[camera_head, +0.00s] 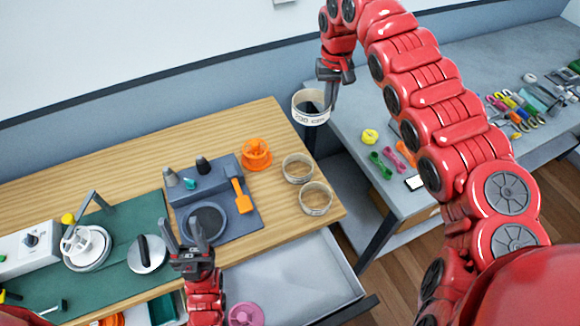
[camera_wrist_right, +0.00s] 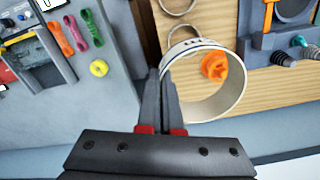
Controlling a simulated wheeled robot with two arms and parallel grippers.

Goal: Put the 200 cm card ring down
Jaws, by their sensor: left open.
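The card ring (camera_head: 311,121), pale with a dark printed cm label whose digits are hard to read, hangs in the air beyond the wooden bench's right end. My right gripper (camera_head: 332,96) is shut on its wall. In the right wrist view the ring (camera_wrist_right: 197,109) sits at the right gripper's fingertips (camera_wrist_right: 161,76), its opening facing the camera. Two similar rings, one (camera_head: 298,180) behind the other (camera_head: 316,212), lie on the bench's right end. My left gripper (camera_head: 193,232) is open and empty above the bench's front, near the grey tool station.
The wooden bench (camera_head: 120,150) has bare wood at its back. An orange spool (camera_head: 257,158) and the grey tool station (camera_head: 250,215) stand left of the rings. An open drawer (camera_head: 290,275) juts out in front. A grey table (camera_head: 450,70) with several small tools stands at right.

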